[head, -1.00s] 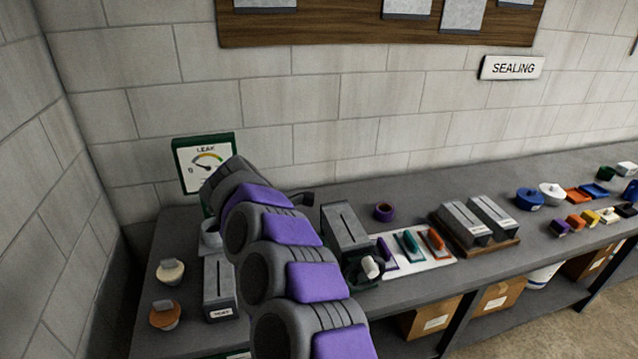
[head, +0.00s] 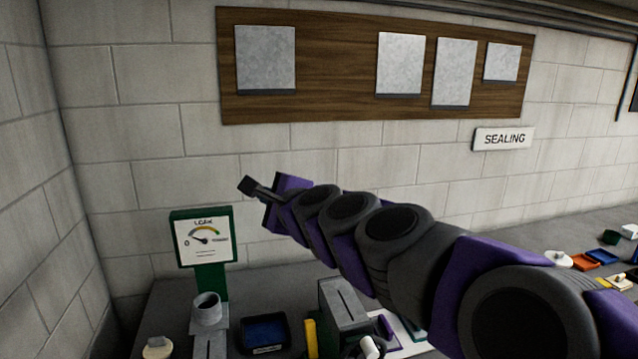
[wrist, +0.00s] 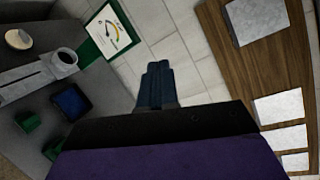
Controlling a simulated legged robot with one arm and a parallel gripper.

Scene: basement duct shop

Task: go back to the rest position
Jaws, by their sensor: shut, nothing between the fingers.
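My gripper (head: 258,188) is up in the air above the bench, in front of the block wall, at the far end of my purple and grey arm. It is shut with nothing in it. In the wrist view my gripper (wrist: 157,84) points toward the wall between the gauge and the wooden board. My arm hides much of the bench's middle and right in the head view.
A green leak gauge (head: 203,240) stands on the bench (head: 265,283) at left, behind a grey pipe piece (head: 207,307). A dark blue tray (head: 264,333) and a grey slotted box (head: 343,308) are nearby. A wooden board (head: 335,60) with metal sheets hangs above.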

